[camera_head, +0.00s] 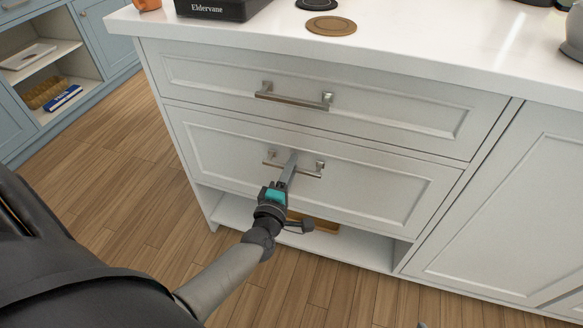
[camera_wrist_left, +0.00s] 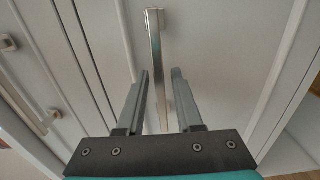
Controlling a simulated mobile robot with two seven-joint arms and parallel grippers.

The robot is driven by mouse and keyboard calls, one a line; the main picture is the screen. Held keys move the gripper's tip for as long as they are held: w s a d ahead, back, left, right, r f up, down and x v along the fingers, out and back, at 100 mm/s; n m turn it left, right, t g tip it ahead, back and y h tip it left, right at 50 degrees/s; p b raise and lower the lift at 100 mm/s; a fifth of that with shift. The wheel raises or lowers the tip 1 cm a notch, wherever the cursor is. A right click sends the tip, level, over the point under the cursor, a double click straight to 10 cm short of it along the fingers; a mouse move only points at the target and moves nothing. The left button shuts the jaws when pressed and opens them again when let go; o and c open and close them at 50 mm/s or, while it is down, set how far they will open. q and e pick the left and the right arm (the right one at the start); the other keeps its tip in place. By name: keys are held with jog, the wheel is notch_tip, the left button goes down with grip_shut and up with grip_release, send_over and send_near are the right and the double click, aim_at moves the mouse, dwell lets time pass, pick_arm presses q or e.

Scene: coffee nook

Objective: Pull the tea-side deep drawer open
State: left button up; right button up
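The lower, deeper drawer (camera_head: 380,186) of the white cabinet looks shut, its front about flush with the cabinet. Its metal bar handle (camera_head: 320,169) is crosswise on the front. My left gripper (camera_head: 291,160) reaches this handle near its middle. In the left wrist view, the two fingers (camera_wrist_left: 160,73) are apart, with the handle bar (camera_wrist_left: 155,40) running between them. The bar is closer to the left finger, and a gap shows on the right. Whether a finger touches the bar cannot be told. My right gripper is not clearly seen.
A shallower drawer (camera_head: 400,112) with its own handle (camera_head: 293,97) is above. An open shelf (camera_head: 235,211) lies below, holding a wooden item (camera_head: 325,225). A door (camera_head: 510,210) is on the right. The wooden floor (camera_head: 120,160) in front is clear.

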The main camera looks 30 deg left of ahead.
pick_arm(q)
grip_shut()
dwell(1.1)
